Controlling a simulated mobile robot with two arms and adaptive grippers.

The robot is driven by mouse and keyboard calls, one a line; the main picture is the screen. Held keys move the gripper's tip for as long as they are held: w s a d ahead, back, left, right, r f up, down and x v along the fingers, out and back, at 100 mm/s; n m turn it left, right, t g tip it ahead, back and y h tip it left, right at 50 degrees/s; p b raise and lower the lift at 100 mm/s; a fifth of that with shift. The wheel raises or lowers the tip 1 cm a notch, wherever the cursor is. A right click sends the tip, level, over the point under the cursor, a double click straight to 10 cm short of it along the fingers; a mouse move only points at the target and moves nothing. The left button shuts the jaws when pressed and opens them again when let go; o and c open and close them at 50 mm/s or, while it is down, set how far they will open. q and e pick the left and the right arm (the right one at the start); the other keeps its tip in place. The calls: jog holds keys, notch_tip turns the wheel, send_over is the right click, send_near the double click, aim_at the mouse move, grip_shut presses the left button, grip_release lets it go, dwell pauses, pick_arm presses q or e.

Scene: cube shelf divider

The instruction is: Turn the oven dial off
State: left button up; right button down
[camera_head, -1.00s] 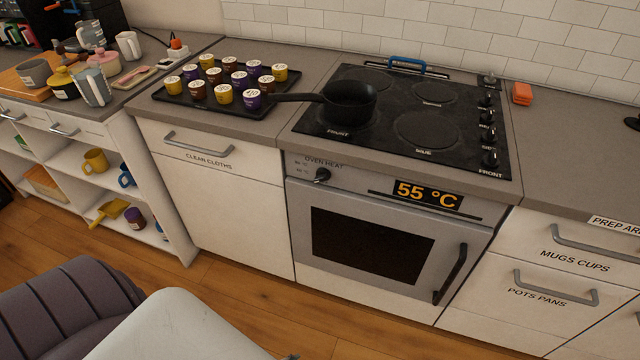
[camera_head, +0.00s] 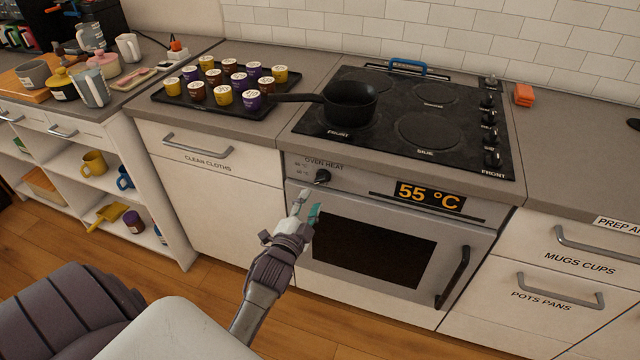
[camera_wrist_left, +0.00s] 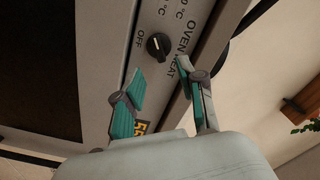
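The oven dial (camera_head: 322,176) is a small black knob on the grey panel under the "OVEN HEAT" label, at the upper left of the oven (camera_head: 300,250). The oven display (camera_head: 431,195) reads 55 °C. My left gripper (camera_head: 307,204) is just below the dial in the head view, apart from it. In the left wrist view, the dial (camera_wrist_left: 158,46) with its pale mark lies beyond the fingertips, beside the words "OFF" and "OVEN HEAT". The left gripper's teal-padded fingers (camera_wrist_left: 160,75) are spread with nothing between them. My right gripper is out of view.
The oven handle (camera_head: 452,278) sticks out at the right of the door. A black pan (camera_head: 350,103) stands on the hob (camera_head: 428,158), its handle pointing left. A tray (camera_head: 180,103) of several small jars stands left. The drawer handle (camera_head: 198,151) protrudes left of the oven.

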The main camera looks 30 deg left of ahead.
aim_at(321, 182)
pick_arm(q)
jog(key=x, duration=0.7)
jog(key=shift+w, duration=0.35)
grip_shut()
